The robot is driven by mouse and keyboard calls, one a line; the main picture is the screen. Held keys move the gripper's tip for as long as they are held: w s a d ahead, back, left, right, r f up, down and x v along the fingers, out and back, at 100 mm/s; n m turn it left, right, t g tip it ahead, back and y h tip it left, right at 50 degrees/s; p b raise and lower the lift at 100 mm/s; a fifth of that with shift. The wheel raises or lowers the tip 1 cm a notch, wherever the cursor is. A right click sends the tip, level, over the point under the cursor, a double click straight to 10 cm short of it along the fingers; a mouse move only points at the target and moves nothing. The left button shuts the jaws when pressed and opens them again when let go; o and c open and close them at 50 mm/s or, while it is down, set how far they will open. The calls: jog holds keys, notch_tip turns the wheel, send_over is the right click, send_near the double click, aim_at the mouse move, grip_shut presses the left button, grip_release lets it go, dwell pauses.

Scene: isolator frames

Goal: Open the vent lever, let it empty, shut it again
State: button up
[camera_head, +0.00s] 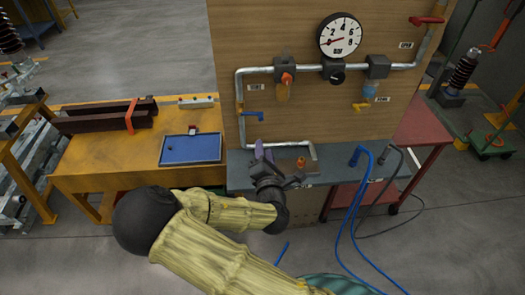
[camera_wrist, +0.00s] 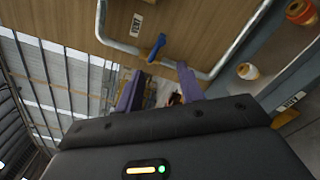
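The vent lever (camera_head: 253,115) is a blue handle on the pipe at the left side of the wooden panel, lying roughly sideways in the head view. In the wrist view the blue lever (camera_wrist: 157,46) stands beside a label reading VENT (camera_wrist: 136,25). My gripper (camera_head: 264,153) is below the lever, in front of the panel's lower part and apart from the lever. Its two purple fingers (camera_wrist: 159,88) are spread with nothing held between them. A round gauge (camera_head: 340,36) is at the panel's top, its red needle pointing left toward the low numbers.
The lower pipe (camera_head: 290,145) runs close to my gripper. A blue hose (camera_head: 350,215) hangs at right. A yellow table (camera_head: 90,170) stands left.

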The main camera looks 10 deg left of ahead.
jog(key=shift+f+b, duration=0.3)
jog(key=c, duration=0.7)
jog(key=a+f+n+t+b, duration=0.1)
jog(key=f+n+b, duration=0.1)
jog(key=f+b, duration=0.1)
jog(key=w+a+f+n+b, duration=0.1)
jog(key=f+n+b, duration=0.1)
jog(key=b, duration=0.3)
jog(key=w+a+f+n+t+b, duration=0.1)
jog(key=f+b, duration=0.2)
jog(key=b, duration=0.1)
jog(key=shift+w+a+f+n+t, duration=0.1)
jog(key=shift+w+f+n+t, duration=0.1)
jog(key=shift+f+n+t, duration=0.15)
grip_shut()
jog(key=shift+w+a+n+h+b, duration=0.15)
jog(key=shift+n+h+b, duration=0.15)
jog(key=shift+n, duration=0.15)
